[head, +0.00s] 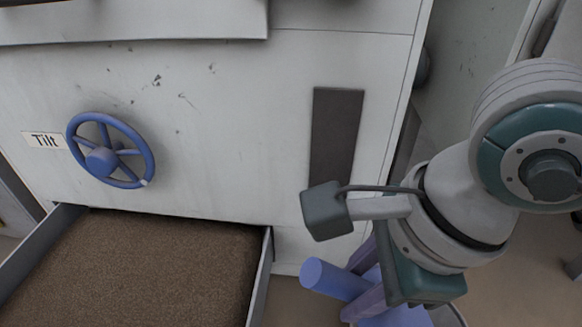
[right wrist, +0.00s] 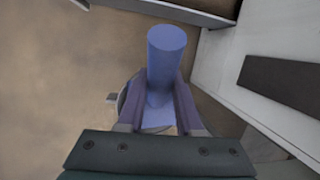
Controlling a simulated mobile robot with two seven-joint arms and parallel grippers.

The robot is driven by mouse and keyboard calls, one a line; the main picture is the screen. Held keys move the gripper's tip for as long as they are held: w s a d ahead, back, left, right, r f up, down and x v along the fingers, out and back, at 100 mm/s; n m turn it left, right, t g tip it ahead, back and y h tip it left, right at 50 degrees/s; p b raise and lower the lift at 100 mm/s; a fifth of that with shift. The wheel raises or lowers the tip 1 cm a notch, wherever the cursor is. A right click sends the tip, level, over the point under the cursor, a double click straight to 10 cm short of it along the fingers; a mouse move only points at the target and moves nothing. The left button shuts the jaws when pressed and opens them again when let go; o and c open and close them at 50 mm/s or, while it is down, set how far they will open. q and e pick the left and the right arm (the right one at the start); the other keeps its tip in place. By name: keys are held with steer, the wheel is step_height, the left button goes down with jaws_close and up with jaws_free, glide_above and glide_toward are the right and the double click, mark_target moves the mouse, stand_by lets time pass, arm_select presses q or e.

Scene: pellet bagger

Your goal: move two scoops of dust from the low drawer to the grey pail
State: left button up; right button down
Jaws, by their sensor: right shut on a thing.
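The low drawer (head: 262,285) is pulled out at the lower left of the head view and holds a wide, fairly level bed of brown dust (head: 140,265). My right gripper (head: 362,281) is right of the drawer, its purple fingers shut on the blue scoop (head: 328,278). The scoop's round blue end also shows between the fingers in the right wrist view (right wrist: 167,42). Whether the scoop carries dust is hidden. A grey round rim, seemingly the grey pail (right wrist: 123,103), shows partly below and behind the fingers in the right wrist view. My left gripper is out of view.
The pale machine front (head: 230,120) stands behind the drawer, with a blue handwheel (head: 102,161) and a "Tilt" label (head: 43,140). A dark strip (head: 336,135) runs down its face near my right arm. Bare brown floor (right wrist: 50,80) lies left in the right wrist view.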

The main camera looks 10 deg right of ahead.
steer(key=d+y+b, duration=0.2)
steer(key=d, duration=0.1)
steer(key=d+r+y+b, duration=0.1)
steer(key=d, duration=0.1)
steer(key=shift+y, duration=0.4)
steer(key=shift+d+r+m+y+b, duration=0.3)
steer(key=shift+d+r+y+b, duration=0.45)
steer(key=shift+b, duration=0.25)
